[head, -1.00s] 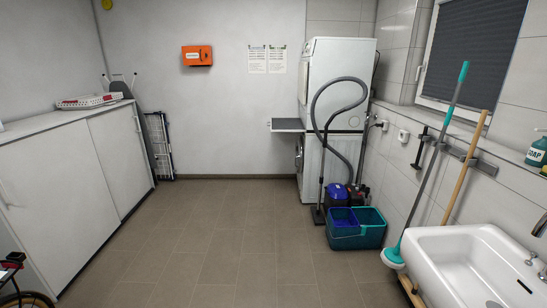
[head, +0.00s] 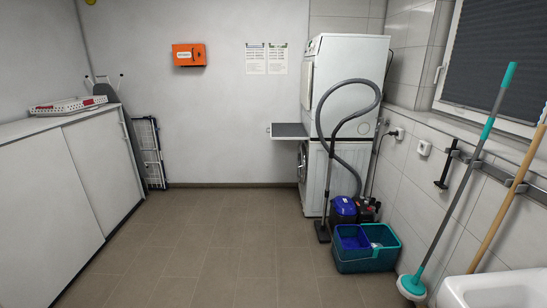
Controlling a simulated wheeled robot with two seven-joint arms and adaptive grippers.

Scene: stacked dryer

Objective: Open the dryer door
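The white dryer (head: 345,72) stands stacked on top of a white washing machine (head: 345,185) at the back right of the room. I see the dryer mainly from its right side. Neither of my grippers is in the head view.
A grey shelf (head: 288,131) juts left between the machines. A vacuum cleaner (head: 345,209) with a tall looped hose and a teal bucket (head: 367,258) stand in front of the stack. A mop (head: 459,180) and sink (head: 497,291) are at right, white cabinets (head: 60,190) at left. The middle floor (head: 215,235) is clear.

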